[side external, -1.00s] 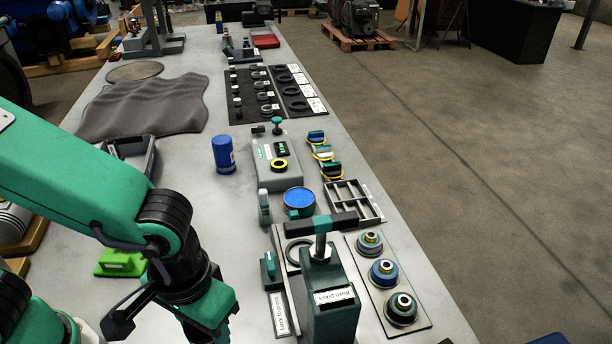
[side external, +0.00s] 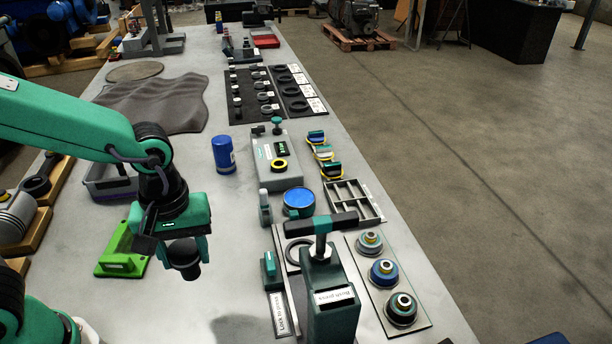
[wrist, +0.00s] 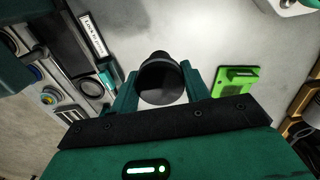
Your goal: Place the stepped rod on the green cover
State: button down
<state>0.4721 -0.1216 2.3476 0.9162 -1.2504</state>
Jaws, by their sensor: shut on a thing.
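My gripper (side external: 184,246) is shut on the stepped rod (side external: 185,264), a dark, round piece that hangs below the fingers above the table. In the wrist view the rod (wrist: 161,80) sits between the two green fingers, its wide dark end toward the camera and a narrower part beyond. The green cover (side external: 122,262) is bright green and lies on the table to the left of my gripper in the side view. The green cover (wrist: 236,77) is to the right of the rod in the wrist view. The rod and cover are apart.
A bush press (side external: 330,290) stands to the right of my gripper, beside a board of round parts (side external: 385,240). A grey open bin (side external: 105,187) lies behind the cover and a blue can (side external: 223,155) farther back. The table between gripper and press is mostly clear.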

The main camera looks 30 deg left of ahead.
jog(key=a+n, duration=0.9)
jog(key=a, duration=0.5)
jog(key=shift+w+a+r, duration=0.15)
jog(key=shift+w+r, duration=0.25)
jog(key=shift+w, duration=0.05)
jog(key=shift+a+f, duration=0.1)
jog(key=shift+a, duration=0.05)
send_near(129, 242)
jog(key=shift+s+d, duration=0.15)
jog(key=shift+d, duration=0.25)
jog(key=shift+f, duration=2)
jog(key=shift+f, duration=0.1)
